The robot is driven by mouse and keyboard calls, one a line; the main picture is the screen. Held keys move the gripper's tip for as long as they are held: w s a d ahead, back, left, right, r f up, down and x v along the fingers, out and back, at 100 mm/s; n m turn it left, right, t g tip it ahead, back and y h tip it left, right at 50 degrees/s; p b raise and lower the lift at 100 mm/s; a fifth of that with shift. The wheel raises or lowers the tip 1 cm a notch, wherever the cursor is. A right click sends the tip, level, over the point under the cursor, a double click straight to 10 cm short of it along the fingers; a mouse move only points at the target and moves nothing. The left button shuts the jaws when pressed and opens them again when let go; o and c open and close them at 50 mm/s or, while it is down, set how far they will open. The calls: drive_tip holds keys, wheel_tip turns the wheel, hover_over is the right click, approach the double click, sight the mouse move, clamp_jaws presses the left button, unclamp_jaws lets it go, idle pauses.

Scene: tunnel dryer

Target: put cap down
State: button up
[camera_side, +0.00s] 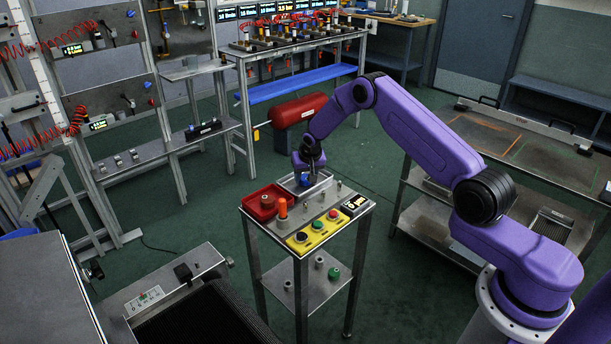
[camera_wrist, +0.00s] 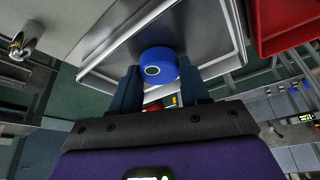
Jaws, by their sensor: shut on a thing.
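My gripper (camera_side: 308,170) is shut on the cap, over the metal tray (camera_side: 290,183) at the back of the small steel table. In the wrist view my gripper (camera_wrist: 157,85) has a finger on each side of the cap, and the tray (camera_wrist: 212,35) lies behind it. I cannot tell whether the cap touches the tray floor.
A red bin (camera_side: 262,204) stands left of the tray, with an orange cylinder (camera_side: 282,208) in front of it. Small metal pegs stand right of the tray.

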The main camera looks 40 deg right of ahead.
drive_tip(key=shift+f, duration=0.1)
drive_tip(key=o, duration=1.2)
drive_tip(key=v, duration=1.1)
drive_tip(key=s+a+r+n+g+y, duration=0.1)
drive_tip(key=s+a+r+n, duration=0.35)
drive_tip(key=s+a, duration=0.45)
drive_tip(key=s+a+r+n+y, duration=0.1)
drive_tip(key=s+a+r+n, duration=0.4)
drive_tip(key=s+a, duration=0.4)
drive_tip(key=s+d+r+n+g, duration=0.1)
drive_tip(key=s+n, duration=0.1)
drive_tip(key=s, duration=0.7)
drive_tip(key=s+d+r+n+g, duration=0.1)
drive_tip(key=s+n, duration=0.2)
drive_tip(key=s, duration=0.7)
drive_tip(key=s+d+r+n, duration=0.1)
drive_tip(key=s+n, duration=0.2)
drive_tip(key=s, duration=0.6)
drive_tip(key=shift+s+r+n+g, duration=0.25)
drive_tip(key=shift+s+r+g, duration=0.05)
drive_tip(key=shift+s+g, duration=0.1)
